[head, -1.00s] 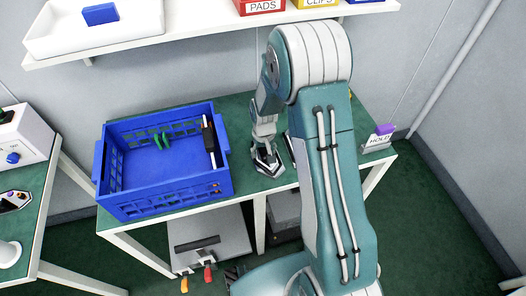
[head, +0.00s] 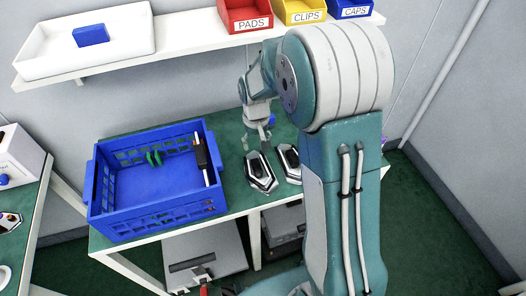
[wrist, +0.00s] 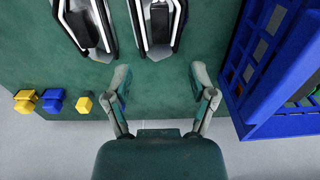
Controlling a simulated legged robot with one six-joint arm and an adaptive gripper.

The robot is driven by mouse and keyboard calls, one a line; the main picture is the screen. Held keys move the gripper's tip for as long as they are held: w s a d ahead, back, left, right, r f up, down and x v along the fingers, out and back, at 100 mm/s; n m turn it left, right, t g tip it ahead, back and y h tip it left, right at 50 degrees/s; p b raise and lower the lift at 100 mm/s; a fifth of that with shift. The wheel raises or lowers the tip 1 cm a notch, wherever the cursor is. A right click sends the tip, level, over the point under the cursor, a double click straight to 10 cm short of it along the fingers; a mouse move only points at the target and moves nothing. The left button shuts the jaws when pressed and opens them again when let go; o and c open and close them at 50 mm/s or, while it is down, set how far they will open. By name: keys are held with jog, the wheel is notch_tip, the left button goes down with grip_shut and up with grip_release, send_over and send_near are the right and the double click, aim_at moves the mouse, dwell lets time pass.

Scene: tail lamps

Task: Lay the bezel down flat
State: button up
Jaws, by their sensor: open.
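Two similar black-and-silver pointed shells lie side by side on the green table. In the head view one shell (head: 261,171) is nearer the blue crate and the other (head: 288,161) is partly hidden by my arm. Both show at the top of the wrist view, one left (wrist: 86,22) and one right (wrist: 160,22), cut off by the frame edge. They look flat on the table; I cannot tell which one is the bezel. My gripper (wrist: 161,76) is open and empty, with its fingertips apart from both shells. In the head view my gripper (head: 258,138) is behind them.
A blue crate (head: 160,226) stands left of the shells, holding green pieces and a black-and-white part. It edges the wrist view's right side (wrist: 272,125). Small yellow (wrist: 25,101) and blue (wrist: 53,100) pieces lie at the table edge. A shelf with labelled bins (head: 247,14) runs above.

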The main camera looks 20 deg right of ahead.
jog(key=s+r+t, duration=0.5)
jog(key=s+r, duration=1.4)
jog(key=s, duration=0.4)
jog(key=shift+s+a+r+t, duration=0.2)
jog(key=shift+a+t, duration=0.1)
jog(key=shift+a, duration=0.1)
jog(key=shift+w, duration=0.1)
